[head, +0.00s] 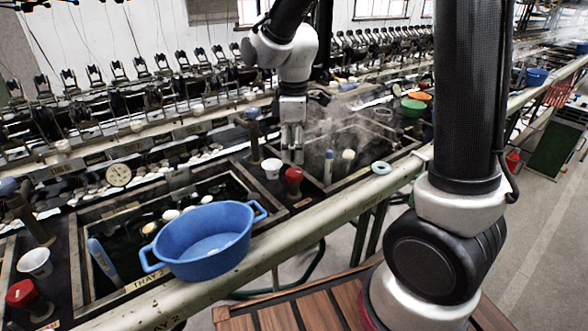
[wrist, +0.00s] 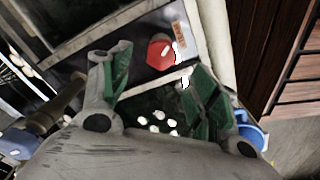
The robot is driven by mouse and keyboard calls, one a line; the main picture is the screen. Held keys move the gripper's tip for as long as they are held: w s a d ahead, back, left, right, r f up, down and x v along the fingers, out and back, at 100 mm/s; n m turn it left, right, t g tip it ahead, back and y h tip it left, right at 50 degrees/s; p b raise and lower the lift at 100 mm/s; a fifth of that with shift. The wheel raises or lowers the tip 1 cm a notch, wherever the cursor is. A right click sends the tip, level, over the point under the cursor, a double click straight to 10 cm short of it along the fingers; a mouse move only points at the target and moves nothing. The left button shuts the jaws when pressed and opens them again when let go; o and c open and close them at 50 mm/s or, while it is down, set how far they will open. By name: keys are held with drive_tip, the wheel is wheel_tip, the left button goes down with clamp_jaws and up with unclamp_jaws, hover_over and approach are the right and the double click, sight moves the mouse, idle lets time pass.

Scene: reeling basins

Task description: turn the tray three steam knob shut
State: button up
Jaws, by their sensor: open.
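The red steam knob (head: 293,177) stands on the dark panel at the left front corner of the steaming basin (head: 398,158), which I take for tray three. The knob's red cap (wrist: 160,53) also shows in the wrist view, ahead of and between the finger tips, not held. My gripper (head: 292,157) points down, just behind and above the knob in the head view. Its fingers (wrist: 158,68) are spread and empty. No clear gap or contact with the knob can be judged. How far the knob is turned cannot be read.
A blue handled tub (head: 205,240) rests over the tray 2 basin, left of the knob. A white cup (head: 272,168) and a blue-topped knob (head: 252,114) stand close by. Another red knob (head: 22,293) is far left. A pale rail (head: 300,228) runs along the front.

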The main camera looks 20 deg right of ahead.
sight(294, 171)
wheel_tip(294, 171, down, 7)
drive_tip(key=shift+s+r, duration=0.1)
idle(0.3)
drive_tip(key=c, duration=1)
